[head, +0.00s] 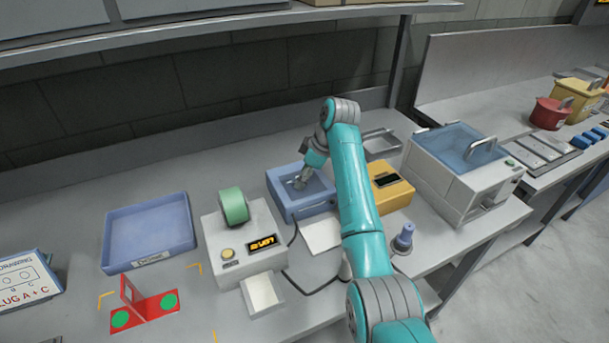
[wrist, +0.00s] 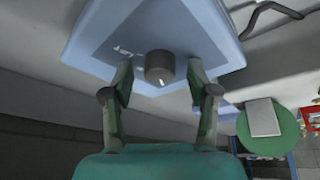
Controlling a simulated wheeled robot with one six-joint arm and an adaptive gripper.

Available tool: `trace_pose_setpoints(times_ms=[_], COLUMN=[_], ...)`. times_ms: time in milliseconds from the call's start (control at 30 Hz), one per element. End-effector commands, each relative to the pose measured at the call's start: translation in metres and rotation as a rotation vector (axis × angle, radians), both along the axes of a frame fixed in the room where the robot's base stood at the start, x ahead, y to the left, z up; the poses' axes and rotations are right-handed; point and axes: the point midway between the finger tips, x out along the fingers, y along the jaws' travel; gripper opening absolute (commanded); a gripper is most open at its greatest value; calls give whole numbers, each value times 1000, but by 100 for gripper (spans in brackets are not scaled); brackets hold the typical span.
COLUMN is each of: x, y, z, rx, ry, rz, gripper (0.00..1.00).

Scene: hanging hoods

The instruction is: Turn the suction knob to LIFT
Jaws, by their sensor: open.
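A blue box (head: 312,210) stands on the bench in the head view, and its panel (wrist: 195,25) fills the top of the wrist view. A dark round knob (wrist: 160,66) sits on the panel, with a small light mark on its lower side. Small white lettering (wrist: 130,54) lies left of the knob; it is too blurred to read surely. My gripper (wrist: 161,76) is open, one finger on each side of the knob with gaps showing. In the head view my gripper (head: 302,181) is over the box and the knob cannot be made out.
A grey unit with a green roll (head: 234,206) stands left of the box, a yellow box (head: 392,192) right. A blue tray (head: 150,232) and a red stand (head: 148,304) lie further left. A dark cable runs near the box. A shelf (head: 200,27) overhangs the back.

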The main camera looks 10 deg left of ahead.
Motion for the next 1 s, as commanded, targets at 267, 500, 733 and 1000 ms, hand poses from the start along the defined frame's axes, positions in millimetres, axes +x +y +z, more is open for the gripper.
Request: trace_pose_setpoints(times_ms=[267,500,733,1000], x=[0,0,-1,-3], y=[0,0,1,1], z=[0,0,-1,-1], rx=[0,0,1,1], ry=[0,0,0,0], rz=[0,-11,-93,-306], gripper=[0,0,0,0])
